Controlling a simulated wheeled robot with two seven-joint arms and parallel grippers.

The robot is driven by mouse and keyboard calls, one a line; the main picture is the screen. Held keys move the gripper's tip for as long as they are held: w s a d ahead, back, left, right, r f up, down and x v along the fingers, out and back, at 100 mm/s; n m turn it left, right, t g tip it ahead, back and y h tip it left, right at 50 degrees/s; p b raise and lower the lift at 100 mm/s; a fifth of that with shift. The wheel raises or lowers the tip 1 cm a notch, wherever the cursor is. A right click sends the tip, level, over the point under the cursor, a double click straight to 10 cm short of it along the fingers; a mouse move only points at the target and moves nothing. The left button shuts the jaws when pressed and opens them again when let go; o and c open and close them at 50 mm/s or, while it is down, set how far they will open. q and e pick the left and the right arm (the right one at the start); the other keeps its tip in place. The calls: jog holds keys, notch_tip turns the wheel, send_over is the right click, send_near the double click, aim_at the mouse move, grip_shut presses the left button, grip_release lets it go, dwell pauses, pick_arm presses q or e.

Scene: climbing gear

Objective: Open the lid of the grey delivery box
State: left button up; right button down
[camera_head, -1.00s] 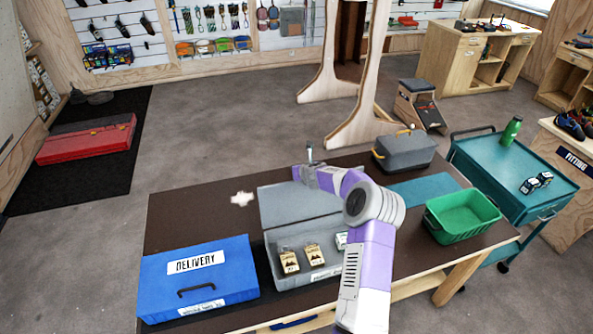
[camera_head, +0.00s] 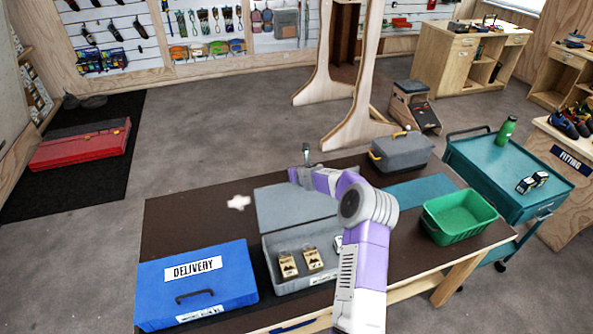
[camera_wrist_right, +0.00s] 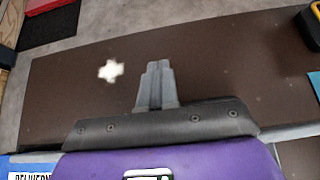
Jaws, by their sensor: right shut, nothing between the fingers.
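The grey delivery box (camera_head: 274,272) stands on the dark table, right of the blue box. Its lid (camera_head: 297,205) is raised and leans back behind the open body. Small labelled packages (camera_head: 301,262) lie inside. My right arm crosses over the box's right side. My right gripper (camera_head: 307,155) is above and behind the lid, apart from it as far as I can see. In the right wrist view its fingers (camera_wrist_right: 156,82) are together and empty over the bare table top. My left gripper is not in view.
A blue box (camera_head: 225,275) labelled DELIVERY, with its lid down, sits at left. A grey case (camera_head: 402,153) and a green bin (camera_head: 460,215) stand at right. A white cross-shaped piece (camera_head: 238,202) shows beside the lid.

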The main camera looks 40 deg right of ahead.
notch_tip(320, 180, up, 10)
jog(key=s+p, duration=0.1)
jog(key=p, duration=0.5)
jog(key=shift+a, duration=0.3)
jog(key=shift+f, duration=0.1)
